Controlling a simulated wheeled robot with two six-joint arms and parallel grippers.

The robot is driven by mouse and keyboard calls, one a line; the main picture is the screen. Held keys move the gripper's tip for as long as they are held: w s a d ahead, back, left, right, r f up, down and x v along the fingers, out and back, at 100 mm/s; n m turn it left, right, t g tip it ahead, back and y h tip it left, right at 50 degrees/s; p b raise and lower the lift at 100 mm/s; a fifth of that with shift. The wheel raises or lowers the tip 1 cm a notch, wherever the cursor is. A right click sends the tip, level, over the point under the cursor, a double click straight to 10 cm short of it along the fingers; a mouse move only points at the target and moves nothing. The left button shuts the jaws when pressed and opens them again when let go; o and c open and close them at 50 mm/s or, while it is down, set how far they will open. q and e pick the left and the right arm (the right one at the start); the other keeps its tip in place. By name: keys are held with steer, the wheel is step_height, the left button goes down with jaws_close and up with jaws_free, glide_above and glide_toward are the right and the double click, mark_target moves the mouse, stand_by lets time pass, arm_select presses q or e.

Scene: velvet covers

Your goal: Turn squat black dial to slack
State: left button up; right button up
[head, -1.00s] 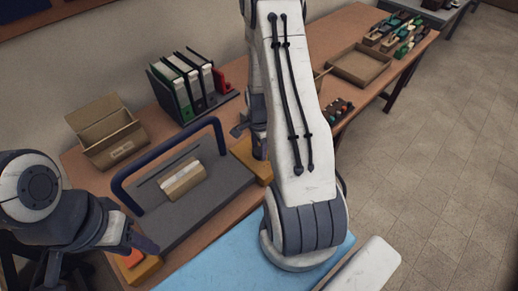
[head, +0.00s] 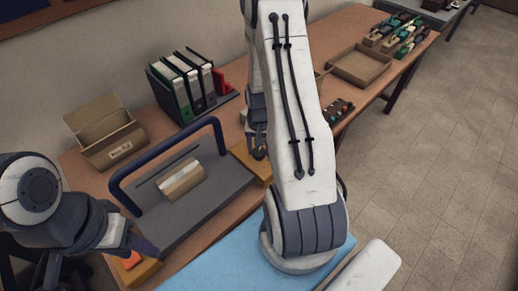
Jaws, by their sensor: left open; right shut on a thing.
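A grey press-like machine (head: 215,204) with a dark blue hoop bar lies on the wooden bench. Yellow-orange blocks sit at both its ends. My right gripper (head: 258,146) points down over the right block (head: 246,163) and is shut on a small dark piece there, which looks like the squat black dial (head: 259,154). The fingers and my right arm hide most of it, so its mark and setting cannot be read. My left gripper (head: 143,247) is open and empty near the left block (head: 146,271), which carries an orange-red button (head: 132,260).
A tan packet (head: 181,180) lies on the machine's plate. An open cardboard box (head: 108,135) and a row of binders (head: 190,82) stand behind. A shallow tray (head: 360,66) lies farther right. A blue mat (head: 225,270) is in front. My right arm covers the middle.

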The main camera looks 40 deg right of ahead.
mark_target(259, 151)
steer(key=n, duration=0.6)
steer(key=shift+n, duration=0.3)
steer(key=n, duration=0.5)
steer(key=shift+n+b, duration=0.3)
steer(key=o, duration=1.4)
steer(key=shift+r, duration=0.1)
step_height(259, 151, up, 10)
steer(key=shift+r+b, duration=0.2)
steer(key=shift+b, duration=0.4)
